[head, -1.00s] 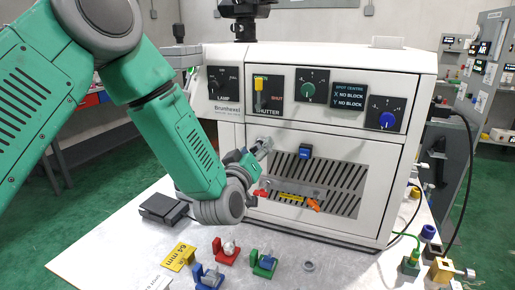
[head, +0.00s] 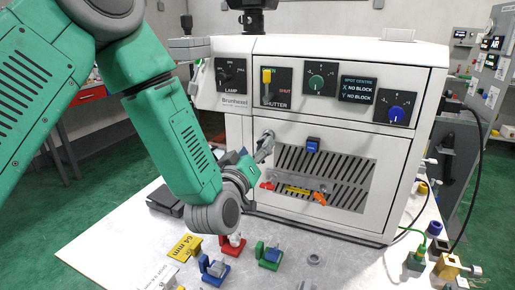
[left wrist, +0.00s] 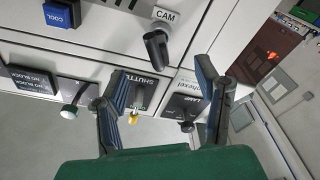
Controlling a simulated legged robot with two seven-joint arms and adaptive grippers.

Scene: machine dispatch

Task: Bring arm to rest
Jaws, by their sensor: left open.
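My left arm comes in from the left in the head view, bent down in front of a white machine (head: 405,165). My left gripper (head: 250,158) is at the left side of the machine's front, partly hidden by its own wrist. In the left wrist view my left gripper (left wrist: 163,70) is open, its two dark fingers apart. A dark cylindrical knob (left wrist: 156,50) under a CAM label shows between and beyond the fingertips. I see nothing held, and I cannot tell whether a finger touches the knob. My right gripper is not in view.
The machine panel carries a yellow shutter lever (head: 267,77), a green knob (head: 317,82) and a blue knob (head: 396,114). Red (head: 232,245), blue (head: 214,269) and green (head: 269,256) fixtures stand on the white table (head: 110,245). A dark box (head: 166,200) lies left of my wrist.

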